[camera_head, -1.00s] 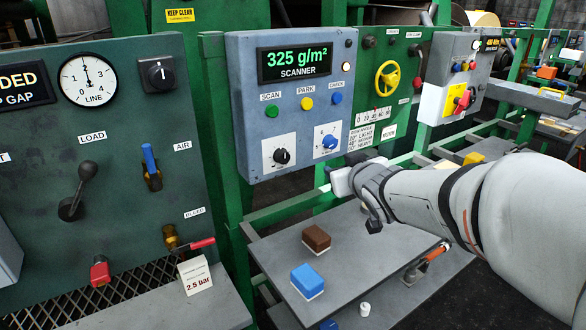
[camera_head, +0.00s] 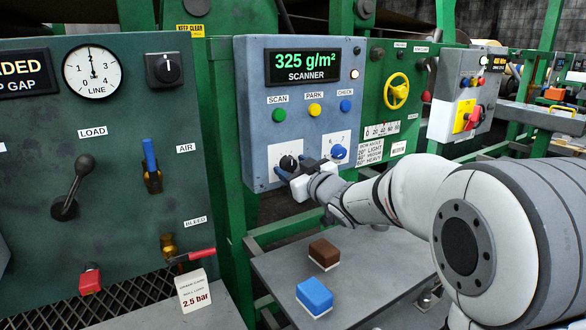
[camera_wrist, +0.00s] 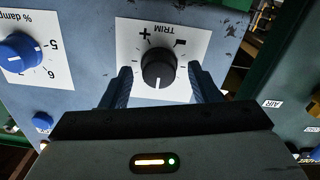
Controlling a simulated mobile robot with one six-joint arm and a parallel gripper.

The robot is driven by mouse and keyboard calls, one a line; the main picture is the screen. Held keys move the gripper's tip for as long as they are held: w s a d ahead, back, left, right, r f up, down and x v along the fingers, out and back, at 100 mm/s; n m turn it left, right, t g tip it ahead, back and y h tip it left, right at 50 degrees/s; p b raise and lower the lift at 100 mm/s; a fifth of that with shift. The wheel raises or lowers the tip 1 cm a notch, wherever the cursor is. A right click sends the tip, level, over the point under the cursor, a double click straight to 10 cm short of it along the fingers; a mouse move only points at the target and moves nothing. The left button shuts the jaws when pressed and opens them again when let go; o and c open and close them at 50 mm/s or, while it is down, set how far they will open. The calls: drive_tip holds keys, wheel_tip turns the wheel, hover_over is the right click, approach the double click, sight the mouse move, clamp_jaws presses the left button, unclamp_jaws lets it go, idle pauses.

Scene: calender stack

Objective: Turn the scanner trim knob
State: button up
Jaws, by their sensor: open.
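The scanner trim knob (camera_head: 289,163) is a black round knob on a white plate, low on the grey-blue scanner panel (camera_head: 262,110). In the wrist view the trim knob (camera_wrist: 158,68) sits between the two blue fingers, under the printed word TRIM with plus and minus marks. My gripper (camera_head: 294,168) is open at the knob, one finger on each side with a gap showing. The fingertips reach about the knob's near edge. I cannot tell how deep they are along it. The display (camera_head: 302,66) reads 325 g/m².
A blue damp knob (camera_head: 338,152) is close beside my gripper, also in the wrist view (camera_wrist: 20,54). Green, yellow and blue buttons sit above. A shelf (camera_head: 385,255) below holds a brown block (camera_head: 324,254) and a blue block (camera_head: 314,297).

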drive_tip(key=shift+w+a, duration=0.1)
drive_tip(key=shift+w, duration=0.1)
drive_tip(key=c, duration=1)
drive_tip(key=shift+o, duration=0.2)
drive_tip(key=shift+b, duration=0.3)
